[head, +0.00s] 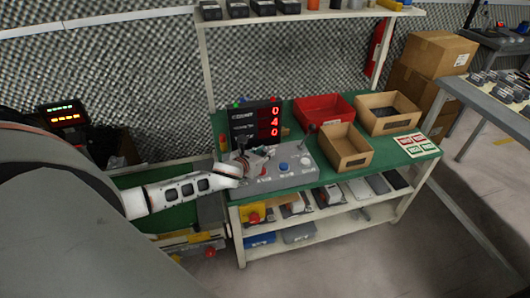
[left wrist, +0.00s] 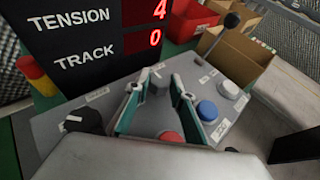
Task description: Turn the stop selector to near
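A grey control box (head: 262,186) stands on the green bench top. It carries a black pointer knob (left wrist: 85,120), a red button (left wrist: 171,137), a blue button (left wrist: 207,110), a pale round control (left wrist: 228,90) and a black-balled lever (left wrist: 231,20). The small labels are too blurred to read, so I cannot tell for sure which control is the stop selector. My left gripper (left wrist: 155,88) is open over the box, its two fingers apart with nothing seen between the tips. The black knob is left of the fingers. My right gripper is not in view.
A black display (head: 255,122) with red digits stands behind the box; two lines read TENSION 4 and TRACK 0. A red bin (head: 322,110) and cardboard trays (head: 345,148) stand to the right. A shelf (head: 310,14) spans above the bench.

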